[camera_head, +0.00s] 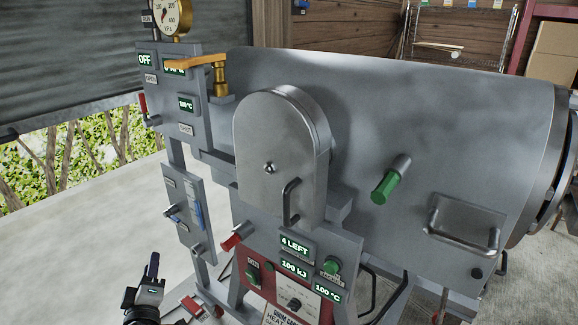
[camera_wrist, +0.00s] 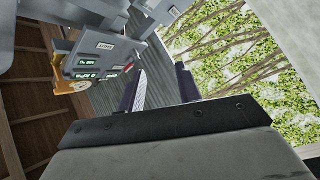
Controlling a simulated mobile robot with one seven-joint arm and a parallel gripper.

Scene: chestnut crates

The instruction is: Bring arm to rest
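My gripper (camera_head: 150,270) is low at the left of the head view, with its dark fingers pointing up. It is in front of and to the left of the grey machine, over pale floor, and apart from the machine. In the wrist view my gripper (camera_wrist: 160,82) shows two dark fingers with a clear gap between them and nothing held. Most of my arm is outside the head view.
The large grey drum machine (camera_head: 430,130) fills the middle and right, with a green handle (camera_head: 385,188) and a red control panel (camera_head: 290,285). A grey post panel (camera_head: 184,210) stands nearest my gripper. Pale floor (camera_head: 100,225) at left is free.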

